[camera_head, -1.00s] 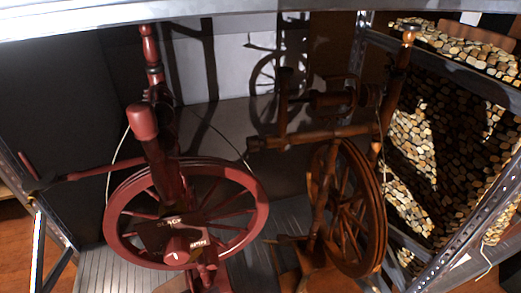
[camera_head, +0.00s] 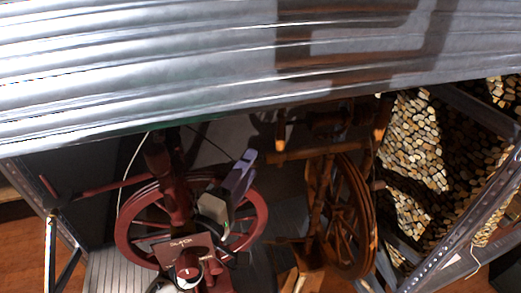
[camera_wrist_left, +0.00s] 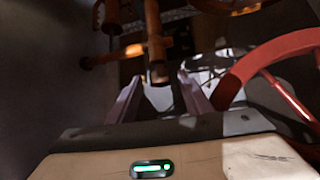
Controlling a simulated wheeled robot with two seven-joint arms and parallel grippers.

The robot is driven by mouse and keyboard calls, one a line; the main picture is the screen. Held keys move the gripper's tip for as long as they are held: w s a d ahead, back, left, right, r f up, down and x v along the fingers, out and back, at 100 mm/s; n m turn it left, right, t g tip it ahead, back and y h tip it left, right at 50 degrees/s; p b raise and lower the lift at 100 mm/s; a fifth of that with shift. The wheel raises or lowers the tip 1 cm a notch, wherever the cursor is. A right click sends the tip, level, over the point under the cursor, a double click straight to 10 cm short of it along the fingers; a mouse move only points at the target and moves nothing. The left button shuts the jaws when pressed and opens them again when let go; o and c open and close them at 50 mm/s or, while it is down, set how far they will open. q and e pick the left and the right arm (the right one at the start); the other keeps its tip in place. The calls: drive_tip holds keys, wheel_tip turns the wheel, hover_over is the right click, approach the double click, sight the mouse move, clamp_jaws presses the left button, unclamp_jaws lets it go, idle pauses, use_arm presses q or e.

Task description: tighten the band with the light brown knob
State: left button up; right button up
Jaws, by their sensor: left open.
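A dark red spinning wheel (camera_head: 135,255) stands at left in the head view, and a brown spinning wheel (camera_head: 365,225) stands right of it. The brown wheel's horizontal beam (camera_head: 310,150) runs toward the red wheel. A turned, knob-like end (camera_wrist_left: 86,63) shows at the beam's left in the wrist view; I cannot tell surely whether it is the light brown knob. My left gripper (camera_head: 246,160) is in front of the red wheel, close to the beam's left end in the picture. Its purple fingers (camera_wrist_left: 163,92) are open, with nothing held between them. My right gripper is out of view. The bands are hard to make out.
A corrugated metal shelf (camera_head: 180,70) crosses the top of the head view and hides the upper parts of both wheels. A slanted metal post (camera_head: 440,250) and a stone-patterned panel (camera_head: 415,150) bound the right side. The red rim (camera_wrist_left: 245,70) is close beside my left gripper.

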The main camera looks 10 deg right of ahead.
use_arm(q)
drive_tip(key=x, duration=0.7)
drive_tip(key=c, duration=1)
drive_tip(key=shift+c, duration=0.2)
idle(0.4)
drive_tip(key=o, duration=1)
drive_tip(key=shift+o, duration=0.2)
drive_tip(key=v, duration=0.7)
drive_tip(key=shift+s+a, duration=0.2)
drive_tip(key=shift+s, duration=0.05)
